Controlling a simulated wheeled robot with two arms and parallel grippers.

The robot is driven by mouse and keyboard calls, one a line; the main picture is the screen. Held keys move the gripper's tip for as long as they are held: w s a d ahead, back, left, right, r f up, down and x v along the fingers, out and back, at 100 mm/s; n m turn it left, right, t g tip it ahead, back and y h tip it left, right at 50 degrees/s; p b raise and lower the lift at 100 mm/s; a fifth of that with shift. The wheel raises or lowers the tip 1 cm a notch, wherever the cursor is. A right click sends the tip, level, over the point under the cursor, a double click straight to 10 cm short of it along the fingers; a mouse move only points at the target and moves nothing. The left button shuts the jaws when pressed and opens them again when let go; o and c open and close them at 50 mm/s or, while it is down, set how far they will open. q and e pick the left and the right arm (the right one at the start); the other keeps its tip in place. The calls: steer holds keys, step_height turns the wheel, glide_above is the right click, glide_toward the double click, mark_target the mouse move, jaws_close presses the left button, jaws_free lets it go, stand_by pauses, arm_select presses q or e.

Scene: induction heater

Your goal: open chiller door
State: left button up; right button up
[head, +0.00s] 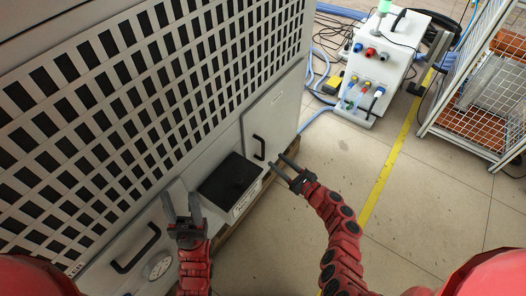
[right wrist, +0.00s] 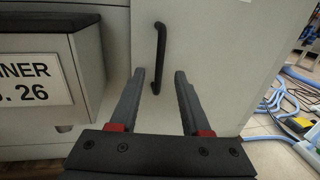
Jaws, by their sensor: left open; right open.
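The chiller is a large grey cabinet with a dark slotted grille. Its right door panel (head: 272,120) is closed and carries a black bar handle (head: 259,148). In the right wrist view this handle (right wrist: 158,58) stands upright ahead of the fingers, its lower end between them in the picture. My right gripper (head: 281,163) is open and empty, just in front of and below the handle; its fingers also show in the right wrist view (right wrist: 158,88). A second black handle (head: 136,250) is on the lower left panel. My left gripper (head: 181,208) is open and empty near that panel.
A black-topped box (head: 229,182) juts out between the two panels; its label (right wrist: 30,82) is partly cut off. A white machine (head: 378,65) with hoses stands at the back. A mesh rack (head: 490,90) is at right. Floor (head: 420,220) right of the chiller is clear.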

mark_target(263, 158)
steer(key=shift+b+x, duration=1.4)
steer(key=shift+x, duration=2.8)
jaws_close()
